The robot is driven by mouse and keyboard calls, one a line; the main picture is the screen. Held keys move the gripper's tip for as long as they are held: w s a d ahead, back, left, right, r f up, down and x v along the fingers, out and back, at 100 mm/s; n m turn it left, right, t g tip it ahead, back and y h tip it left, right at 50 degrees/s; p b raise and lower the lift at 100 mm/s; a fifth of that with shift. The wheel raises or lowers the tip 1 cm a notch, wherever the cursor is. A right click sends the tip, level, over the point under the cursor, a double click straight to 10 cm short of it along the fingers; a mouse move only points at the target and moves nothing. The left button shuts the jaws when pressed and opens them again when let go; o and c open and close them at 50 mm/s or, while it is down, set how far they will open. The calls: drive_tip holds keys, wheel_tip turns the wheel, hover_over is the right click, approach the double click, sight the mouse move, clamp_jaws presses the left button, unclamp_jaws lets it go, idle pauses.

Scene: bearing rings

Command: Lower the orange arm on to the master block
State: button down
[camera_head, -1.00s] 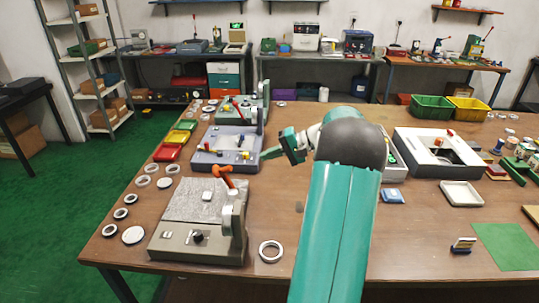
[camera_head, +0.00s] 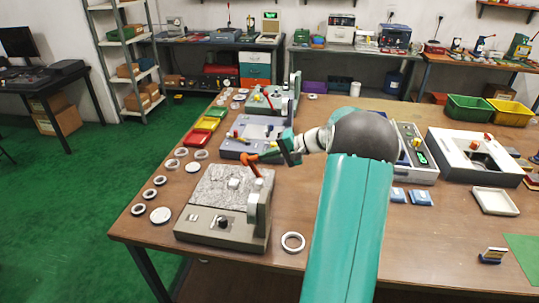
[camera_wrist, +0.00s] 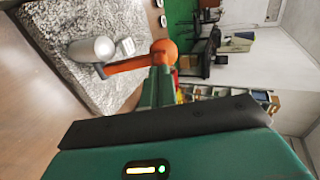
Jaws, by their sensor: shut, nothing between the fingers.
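The orange arm (camera_head: 257,163) belongs to the grey device with a speckled stone plate (camera_head: 215,190) at the near left of the bench. It stands raised above the plate. In the wrist view the orange arm (camera_wrist: 125,65) runs from a grey cylinder to a round orange knob. A small pale block, which looks like the master block (camera_head: 234,183), sits on the plate; it also shows in the wrist view (camera_wrist: 126,47). My gripper (camera_head: 284,152) is shut and empty, its fingertips (camera_wrist: 160,78) close to the knob. I cannot tell whether they touch it.
A similar blue-grey device (camera_head: 247,140) stands just behind. Loose rings lie to the left, and one ring (camera_head: 292,242) lies right of the near device. Coloured trays (camera_head: 205,123) stand at the back left.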

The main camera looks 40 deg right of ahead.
drive_tip(key=w+a+f+g+h, duration=0.1)
drive_tip(key=w+a+g+h, duration=0.1)
drive_tip(key=w+g, duration=0.1)
drive_tip(key=w+a+f+g+h, duration=0.1)
drive_tip(key=w+a+g+h, duration=0.1)
drive_tip(key=w+g+h, duration=0.1)
drive_tip(key=w+a+f+g+h, duration=0.2)
drive_tip(key=w+a+g, duration=0.1)
drive_tip(key=shift+w, duration=0.1)
drive_tip(key=shift+w+a+f, duration=0.3)
drive_tip(key=shift+a+f, duration=0.1)
drive_tip(key=shift+f, duration=0.3)
drive_tip(key=shift+f, duration=0.15)
idle(0.5)
drive_tip(key=shift+r, duration=0.55)
wheel_tip(320, 180, up, 14)
drive_tip(key=shift+f, duration=0.2)
